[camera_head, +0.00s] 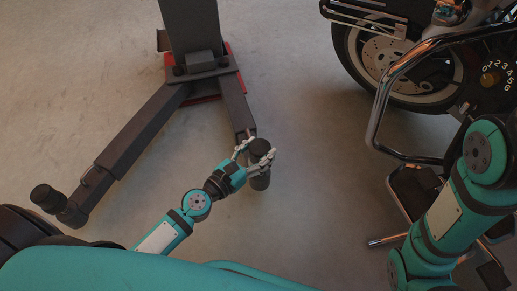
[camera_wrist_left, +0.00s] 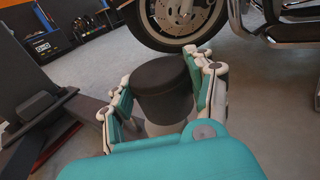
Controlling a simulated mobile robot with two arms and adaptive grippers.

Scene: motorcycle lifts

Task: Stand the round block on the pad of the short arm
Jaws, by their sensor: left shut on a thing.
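My left gripper (camera_head: 256,154) is shut on the dark round block (camera_head: 260,147) at the end of the lift's short arm (camera_head: 236,107). In the left wrist view the block (camera_wrist_left: 162,75) stands roughly upright between the two fingers (camera_wrist_left: 160,95), with its flat black top showing. In the head view a dark round part, seemingly the short arm's pad (camera_head: 260,181), shows just below the fingers. The fingers hide the join, so I cannot tell whether the block touches the pad. My right gripper is out of view.
The lift column (camera_head: 190,25) stands behind. Its long arm (camera_head: 140,133) runs to the lower left and has another dark round block (camera_head: 47,197) at its end. A motorcycle (camera_head: 395,55) with chrome bars stands at the right. The concrete floor between is clear.

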